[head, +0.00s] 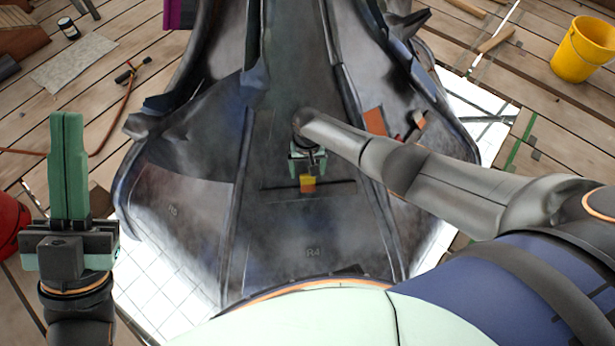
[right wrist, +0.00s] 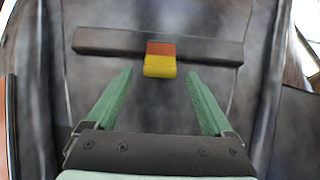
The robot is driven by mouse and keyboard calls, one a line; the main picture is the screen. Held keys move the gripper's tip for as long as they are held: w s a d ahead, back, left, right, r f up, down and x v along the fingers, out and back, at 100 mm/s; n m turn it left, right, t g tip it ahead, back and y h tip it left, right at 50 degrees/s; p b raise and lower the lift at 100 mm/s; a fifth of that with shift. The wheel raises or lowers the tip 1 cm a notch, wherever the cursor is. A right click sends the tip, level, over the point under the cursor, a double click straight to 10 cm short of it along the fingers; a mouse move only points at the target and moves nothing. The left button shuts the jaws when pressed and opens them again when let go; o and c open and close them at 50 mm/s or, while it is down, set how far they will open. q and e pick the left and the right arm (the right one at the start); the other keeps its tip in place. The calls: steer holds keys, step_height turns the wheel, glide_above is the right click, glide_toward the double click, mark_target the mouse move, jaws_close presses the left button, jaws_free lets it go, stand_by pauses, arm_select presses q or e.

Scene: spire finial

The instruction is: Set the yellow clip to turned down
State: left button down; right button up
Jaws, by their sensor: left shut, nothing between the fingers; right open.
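The yellow clip (head: 308,187) sits on the dark spire panel, on a dark horizontal bar, with an orange-red part joined to it. In the right wrist view the clip (right wrist: 160,66) is near the middle of the bar (right wrist: 108,42), with the orange-red part above the yellow. My right gripper (right wrist: 160,88) is open, its green fingers on either side of the clip's line and apart from it. In the head view the right gripper (head: 307,165) is partly hidden by its wrist. My left gripper (head: 67,118) is shut and empty, pointing up at the left, away from the spire.
The dark spire finial (head: 290,228) fills the middle, with ribs and projecting pieces. Orange patches (head: 375,121) lie on its right side. A yellow bucket (head: 583,50) stands on the planks at the upper right. A red object (head: 10,222) is at the left edge.

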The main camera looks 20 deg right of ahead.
mark_target(307, 176)
steer(key=shift+f+b, duration=0.4)
steer(key=shift+f, duration=0.45)
arm_select(q)
steer(key=shift+s+d+f+m+h+b, duration=0.15)
steer(key=shift+s+f+m+h+b, duration=0.25)
steer(key=shift+f, duration=0.35)
arm_select(e)
steer(key=shift+f, duration=0.75)
steer(key=shift+c, duration=0.2)
